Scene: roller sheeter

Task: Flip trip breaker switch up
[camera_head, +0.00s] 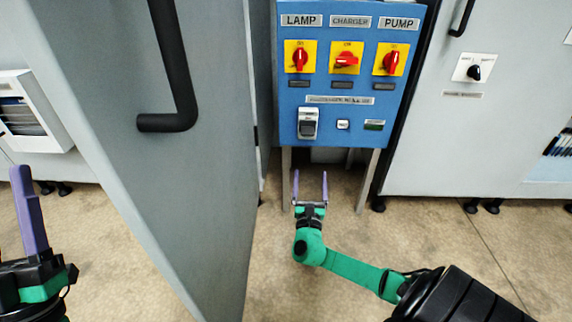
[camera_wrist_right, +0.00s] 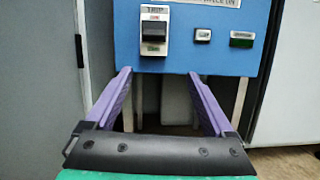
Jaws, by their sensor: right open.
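The trip breaker switch (camera_head: 308,124) sits at the lower left of the blue panel (camera_head: 388,112). It is a light housing with a dark toggle; I cannot tell its position for sure. It also shows in the right wrist view (camera_wrist_right: 155,30), above and between the fingers. My right gripper (camera_head: 310,179) is open and empty, below the panel's lower edge and apart from the switch, with its purple fingers pointing towards the panel. My left gripper (camera_head: 28,205) shows only partly at the left edge, with one purple finger clear; its opening cannot be told.
The panel has three red rotary knobs on yellow plates, such as the lamp knob (camera_head: 300,60). A small white button (camera_head: 343,125) and a green indicator (camera_head: 374,125) are right of the switch. A grey open door (camera_head: 200,190) with a black handle (camera_head: 180,80) stands left. Grey cabinets flank the panel.

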